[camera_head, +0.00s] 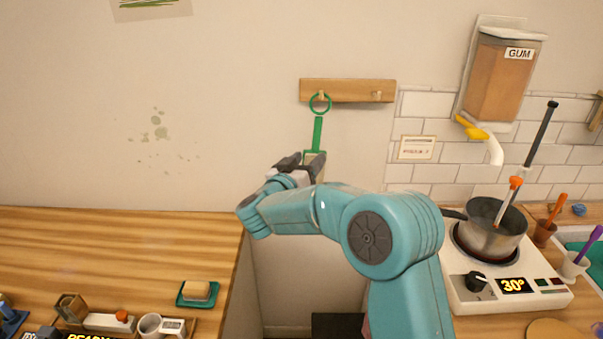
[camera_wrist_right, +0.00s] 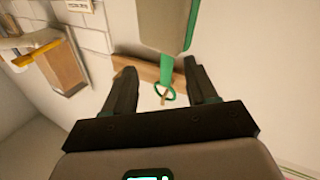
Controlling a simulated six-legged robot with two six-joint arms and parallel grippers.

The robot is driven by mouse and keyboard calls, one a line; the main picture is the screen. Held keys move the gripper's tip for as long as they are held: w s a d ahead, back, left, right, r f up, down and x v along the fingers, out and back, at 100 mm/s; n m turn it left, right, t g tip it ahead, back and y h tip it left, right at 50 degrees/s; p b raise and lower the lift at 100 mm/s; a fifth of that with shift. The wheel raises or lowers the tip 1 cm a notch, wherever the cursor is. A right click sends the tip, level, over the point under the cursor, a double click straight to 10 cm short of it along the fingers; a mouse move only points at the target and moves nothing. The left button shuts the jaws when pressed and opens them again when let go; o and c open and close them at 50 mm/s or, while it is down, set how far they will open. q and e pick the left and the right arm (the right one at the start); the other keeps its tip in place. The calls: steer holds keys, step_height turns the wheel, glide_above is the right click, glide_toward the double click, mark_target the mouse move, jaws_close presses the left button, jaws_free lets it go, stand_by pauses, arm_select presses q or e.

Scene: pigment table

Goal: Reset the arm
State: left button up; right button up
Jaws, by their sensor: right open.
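My right arm reaches up to the wall, and its teal links cross the middle of the head view. The right gripper (camera_head: 302,163) is open, just below a green-handled tool (camera_head: 317,133). The tool hangs by its ring from a peg on a wooden rack (camera_head: 350,91). In the right wrist view the open fingers (camera_wrist_right: 160,70) lie on either side of the green handle (camera_wrist_right: 166,70), with a gap on both sides. The tool's pale, wide lower part (camera_wrist_right: 165,22) shows there too; the gripper partly hides it in the head view. My left gripper is not in view.
A hot plate (camera_head: 500,285) with a pot (camera_head: 490,232) stands at the right, below a gum dispenser (camera_head: 500,78). A soap dish (camera_head: 199,294) sits on the left wooden counter (camera_head: 110,250). A gap separates the counters.

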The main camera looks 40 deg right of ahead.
steer(key=s+a+f+n+t+y, duration=0.1)
steer(key=a+f+n+y, duration=0.3)
steer(key=f, duration=0.7)
steer(key=s+a+f+n+t+y, duration=0.1)
steer(key=a+f+n+y, duration=0.3)
steer(key=f, duration=0.6)
steer(key=s+a+f+n+t+y, duration=0.1)
steer(key=a+f+n+y, duration=0.1)
steer(key=a+f, duration=0.65)
steer(key=s+a+f+n+g+y, duration=0.1)
steer(key=s+a+f+g+y, duration=0.1)
steer(key=s+a+f+y, duration=0.4)
steer(key=s+a+f+g+y, duration=0.1)
steer(key=s+a+f+g, duration=0.15)
steer(key=s+f, duration=0.5)
steer(key=s+a+f+m+g+y, duration=0.1)
steer(key=s+a+g, duration=0.4)
steer(key=s, duration=0.8)
steer(key=a+m+y, duration=0.1)
steer(key=a+y, duration=0.1)
steer(key=a, duration=0.1)
steer(key=shift+s+f+y, duration=0.15)
steer(key=shift+f+y, duration=0.15)
steer(key=shift+y, duration=0.1)
